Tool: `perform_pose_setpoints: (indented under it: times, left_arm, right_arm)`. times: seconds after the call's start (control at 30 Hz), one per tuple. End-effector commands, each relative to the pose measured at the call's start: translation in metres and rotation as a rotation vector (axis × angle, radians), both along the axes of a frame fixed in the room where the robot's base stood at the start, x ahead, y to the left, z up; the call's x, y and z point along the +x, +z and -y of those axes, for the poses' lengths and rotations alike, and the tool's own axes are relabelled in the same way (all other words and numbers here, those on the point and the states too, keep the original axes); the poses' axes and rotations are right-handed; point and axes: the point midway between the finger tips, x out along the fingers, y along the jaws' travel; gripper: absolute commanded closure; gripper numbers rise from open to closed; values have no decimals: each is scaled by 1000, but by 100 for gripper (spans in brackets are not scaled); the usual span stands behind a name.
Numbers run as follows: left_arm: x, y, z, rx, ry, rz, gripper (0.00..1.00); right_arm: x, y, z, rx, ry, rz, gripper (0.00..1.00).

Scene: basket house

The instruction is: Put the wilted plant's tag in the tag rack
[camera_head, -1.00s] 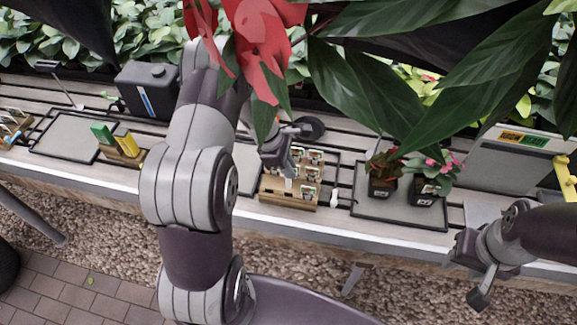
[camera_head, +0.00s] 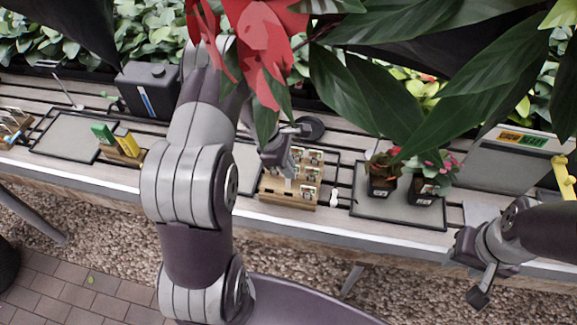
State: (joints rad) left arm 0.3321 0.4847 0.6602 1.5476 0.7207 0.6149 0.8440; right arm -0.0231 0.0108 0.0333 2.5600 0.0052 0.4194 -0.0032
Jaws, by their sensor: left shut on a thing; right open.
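The wooden tag rack (camera_head: 279,203) stands on the bench in the middle, with several small picture tags in its slots. My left gripper (camera_head: 288,172) is over the rack's left part, pointing down. It is shut on a small pale tag (camera_head: 289,186), partly hidden by the gripper; I cannot tell whether the tag touches the slot. Two potted plants stand on a grey tray (camera_head: 372,209) right of the rack: one with dark reddish leaves (camera_head: 384,166), one with pink flowers (camera_head: 447,166). I cannot tell for sure which is wilted. My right gripper (camera_head: 482,281) is open and empty at the front right.
Large red and green foliage (camera_head: 262,40) hangs close in front of the view and hides part of my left arm.

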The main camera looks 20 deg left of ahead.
Motion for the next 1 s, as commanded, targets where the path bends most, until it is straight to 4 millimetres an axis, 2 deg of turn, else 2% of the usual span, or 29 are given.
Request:
perform_pose_setpoints:
  times: [0.33,0.77,1.0]
  left_arm:
    - [0,-5,0,0,0,0,100]
    - [0,-39,0,0,1,0,100]
    - [0,-38,0,0,0,0,100]
  right_arm:
    - [0,-4,0,0,0,0,57]
    - [0,-28,0,0,0,0,57]
    - [0,-27,0,0,0,0,57]
